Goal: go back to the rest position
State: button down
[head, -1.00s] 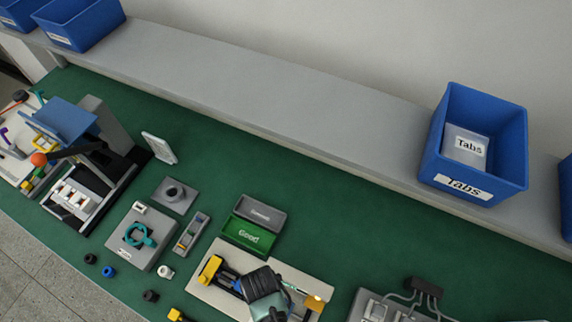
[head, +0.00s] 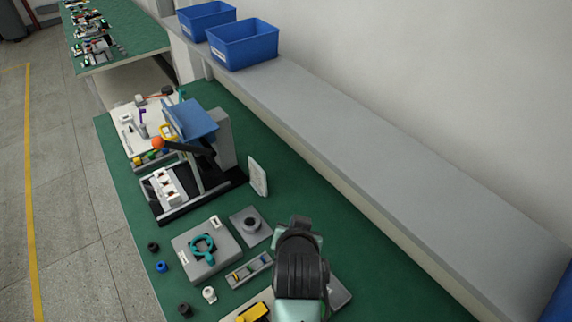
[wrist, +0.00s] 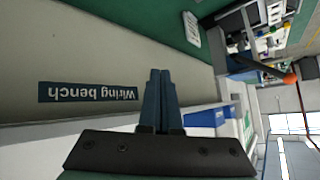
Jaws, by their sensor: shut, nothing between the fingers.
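My gripper (wrist: 160,92) shows in the wrist view with its two dark blue fingers together and nothing between them. It is in the air, and the wrist view looks across the bench toward the front of the grey shelf, with a "Wiring bench" label (wrist: 88,92) appearing upside down. In the head view my arm rises over the near part of the green bench (head: 345,222) at the bottom centre. The gripper's fingers cannot be made out there.
A press-like fixture with a blue top (head: 192,120) stands on the bench at left. A grey block with a teal ring (head: 203,247) and small parts lie nearer. Blue bins (head: 245,45) stand on the grey shelf (head: 350,125). Floor (head: 62,190) is clear at left.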

jog(key=w+a+r+n+t+b, duration=0.15)
jog(key=r+t, duration=0.25)
jog(key=r, duration=0.9)
jog(key=w+d+r+t+b, duration=0.1)
jog(key=w+r+t+b, duration=0.3)
jog(key=r, duration=0.9)
jog(key=s+a+r+t+b, duration=0.1)
jog(key=s+r+t, duration=0.3)
jog(key=s+r, duration=0.5)
jog(key=s+r+n+t+b, duration=0.1)
jog(key=s+r+t, duration=0.4)
jog(key=s+r, duration=0.4)
notch_tip(320, 180, up, 4)
jog(key=shift+a+r+t, duration=0.15)
jog(key=shift+a+t, duration=0.15)
jog(key=shift+a, duration=0.05)
jog(key=shift+d+n, duration=0.1)
jog(key=shift+n, duration=0.15)
